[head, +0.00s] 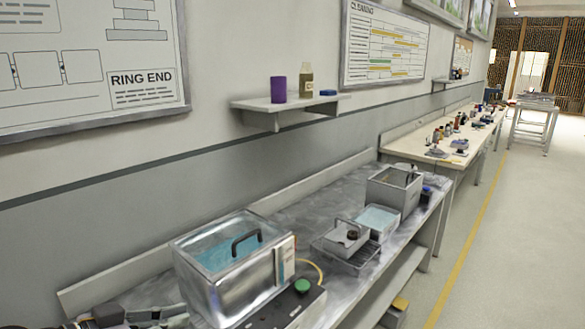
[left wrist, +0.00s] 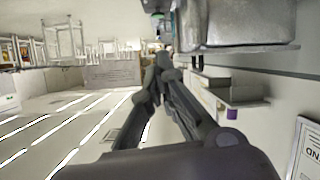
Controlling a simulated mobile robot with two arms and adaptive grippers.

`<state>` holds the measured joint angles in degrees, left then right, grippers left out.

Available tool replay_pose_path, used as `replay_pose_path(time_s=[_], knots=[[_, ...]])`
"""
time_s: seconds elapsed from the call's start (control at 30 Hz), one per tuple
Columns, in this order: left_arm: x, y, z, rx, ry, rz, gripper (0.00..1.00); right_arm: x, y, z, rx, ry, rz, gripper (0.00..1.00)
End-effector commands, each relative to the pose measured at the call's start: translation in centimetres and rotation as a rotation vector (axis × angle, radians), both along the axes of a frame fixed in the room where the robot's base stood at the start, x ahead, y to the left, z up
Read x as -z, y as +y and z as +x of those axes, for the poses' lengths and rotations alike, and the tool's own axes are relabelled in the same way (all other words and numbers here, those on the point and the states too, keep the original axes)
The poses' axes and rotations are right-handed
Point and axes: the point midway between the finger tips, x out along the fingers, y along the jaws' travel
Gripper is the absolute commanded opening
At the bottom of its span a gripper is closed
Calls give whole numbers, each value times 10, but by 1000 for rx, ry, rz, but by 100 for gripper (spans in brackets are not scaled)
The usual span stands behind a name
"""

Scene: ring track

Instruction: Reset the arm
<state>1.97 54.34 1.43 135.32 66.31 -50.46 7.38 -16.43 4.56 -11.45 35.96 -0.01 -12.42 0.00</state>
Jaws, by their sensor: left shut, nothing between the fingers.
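My left gripper (left wrist: 163,68) shows in the left wrist view with its dark fingers together and nothing between them. Part of my left arm shows at the bottom left corner of the head view, low by the near end of the metal bench (head: 330,205). A steel tank with blue liquid (head: 225,270) stands on that bench, to the right of my arm. A metal body (left wrist: 235,22) fills the top of the left wrist view, beyond the fingertips. My right gripper is in neither view.
A wire tray (head: 350,253), a tub with pale blue liquid (head: 378,219) and a grey box (head: 394,188) stand farther along the bench. A wall shelf (head: 285,105) holds a purple cup (head: 278,89) and a bottle (head: 306,80). The floor (head: 505,230) at right is clear.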

Motion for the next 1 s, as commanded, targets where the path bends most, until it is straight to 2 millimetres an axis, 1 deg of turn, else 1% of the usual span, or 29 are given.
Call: replay_pose_path(time_s=[0.03,0.17,0.23,0.27,0.3,0.37,0.4,0.47,0.5,0.57,0.6,0.67,0.7,0.77,0.8,0.9,0.97,1.0], knots=[[19,-3,-5,-9,27,14,0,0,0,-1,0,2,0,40],[70,-5,-19,-49,96,80,0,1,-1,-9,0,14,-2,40],[103,-6,-32,-79,151,122,0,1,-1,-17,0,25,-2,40],[119,-7,-39,-96,180,145,0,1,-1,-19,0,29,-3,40],[141,-7,-51,-120,223,177,0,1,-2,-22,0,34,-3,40],[171,-7,-71,-162,292,226,0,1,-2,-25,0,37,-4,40],[188,-6,-85,-188,337,257,0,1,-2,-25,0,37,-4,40],[209,-4,-105,-227,401,301,0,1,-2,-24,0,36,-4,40],[220,-3,-118,-252,443,325,0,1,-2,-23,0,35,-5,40],[235,-2,-138,-285,503,360,0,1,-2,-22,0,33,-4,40],[243,0,-151,-307,543,383,0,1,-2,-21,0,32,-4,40],[254,1,-170,-339,602,412,0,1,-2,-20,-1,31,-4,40],[260,2,-183,-360,641,432,0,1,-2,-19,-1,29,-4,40],[267,3,-202,-388,700,459,0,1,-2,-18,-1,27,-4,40],[271,4,-216,-408,742,478,0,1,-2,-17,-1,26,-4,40],[302,6,-204,-401,743,489,0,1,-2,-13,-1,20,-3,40],[320,5,-200,-399,749,492,0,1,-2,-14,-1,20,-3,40],[332,5,-198,-397,753,494,0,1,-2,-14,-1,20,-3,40]])
